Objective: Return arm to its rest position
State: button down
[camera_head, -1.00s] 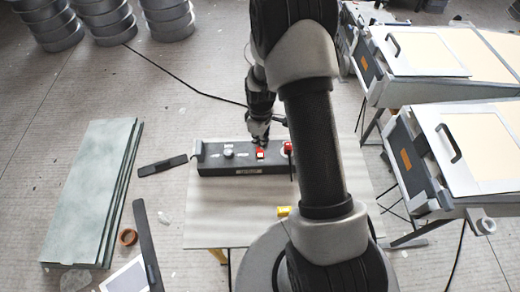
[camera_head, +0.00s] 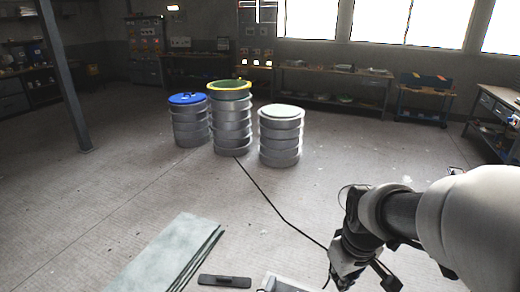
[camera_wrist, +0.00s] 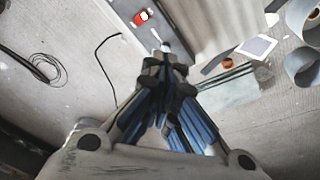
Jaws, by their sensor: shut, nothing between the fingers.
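My gripper (camera_head: 345,272) shows at the lower right of the head view, on my arm, which reaches in from the right edge. In the wrist view my gripper (camera_wrist: 168,60) points down over the floor. Its dark fingers are together, with nothing between them. Nothing touches the fingertips. A dark control box with a red part (camera_wrist: 143,16) lies beyond them at the top of the wrist view, partly cut off by the edge.
Stacked greenish sheets (camera_head: 170,252) and a black bar (camera_head: 224,281) lie on the floor. Ringed drums (camera_head: 232,125) stand farther back, with a cable (camera_head: 262,199) running from them. A dark post (camera_head: 62,75) stands left.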

jog(key=s+a+r+m+t, duration=0.1)
jog(key=s+r, duration=0.3)
jog(key=s, duration=0.4)
jog(key=s+a+r+m+t, duration=0.1)
jog(key=s+a+r+m, duration=0.1)
jog(key=s+r, duration=0.2)
jog(key=s, duration=0.3)
jog(key=shift+s+a+m, duration=0.3)
jog(key=shift+s+a, duration=0.1)
jog(key=shift+r, duration=0.1)
